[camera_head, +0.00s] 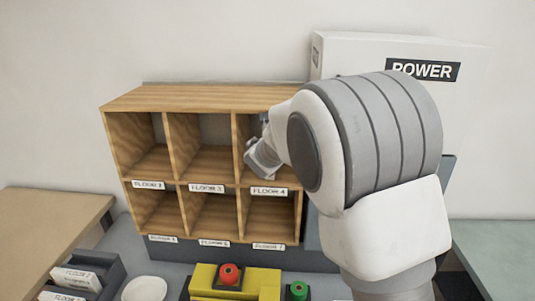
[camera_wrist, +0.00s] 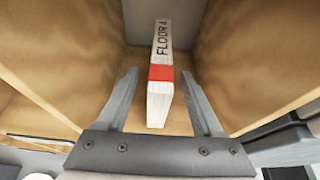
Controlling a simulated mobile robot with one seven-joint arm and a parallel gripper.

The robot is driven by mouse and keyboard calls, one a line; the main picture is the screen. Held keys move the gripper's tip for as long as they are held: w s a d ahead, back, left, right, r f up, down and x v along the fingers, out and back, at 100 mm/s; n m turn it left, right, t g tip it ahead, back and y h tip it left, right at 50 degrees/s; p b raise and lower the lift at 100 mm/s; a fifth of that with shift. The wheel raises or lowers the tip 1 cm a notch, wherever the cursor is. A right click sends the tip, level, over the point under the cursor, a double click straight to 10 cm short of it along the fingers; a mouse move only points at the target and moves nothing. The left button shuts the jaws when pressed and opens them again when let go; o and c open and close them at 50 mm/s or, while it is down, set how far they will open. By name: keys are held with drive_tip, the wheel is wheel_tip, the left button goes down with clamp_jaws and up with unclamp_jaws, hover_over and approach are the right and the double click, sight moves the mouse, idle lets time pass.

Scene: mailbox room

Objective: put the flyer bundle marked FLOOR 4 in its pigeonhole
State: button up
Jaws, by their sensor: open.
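The wooden pigeonhole unit (camera_head: 190,97) has two rows of compartments. The FLOOR 4 label (camera_head: 269,191) is under the top right compartment, and my gripper (camera_head: 260,160) reaches into that compartment. In the wrist view, the flyer bundle marked FLOOR 4 (camera_wrist: 160,72), white with a red band, stands on edge inside a wooden compartment. My gripper's fingers (camera_wrist: 160,88) are open on either side of it, with a visible gap on each side. In the head view my arm and gripper hide the bundle.
A white POWER box (camera_head: 345,52) stands behind my arm. In front of the unit are a yellow box with a red button (camera_head: 229,274), a green button (camera_head: 298,290), a white round dish (camera_head: 145,289) and a dark tray holding labelled bundles (camera_head: 82,275).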

drive_tip(key=v, duration=1.4)
drive_tip(key=s+d+m+g+h, duration=0.2)
drive_tip(key=s+d+m, duration=0.4)
drive_tip(key=d+m, duration=0.3)
drive_tip(key=s+d+m+g+h, duration=0.2)
drive_tip(key=s+d+m+g, duration=0.1)
drive_tip(key=s+d+m, duration=0.55)
drive_tip(key=s+f+m+g+y, duration=0.1)
drive_tip(key=s+f+m+y, duration=0.1)
drive_tip(key=s+m, duration=0.5)
drive_tip(key=s+f+m+g+y, duration=0.2)
drive_tip(key=s+m, duration=0.6)
drive_tip(key=m, duration=0.3)
drive_tip(key=shift+a, duration=0.35)
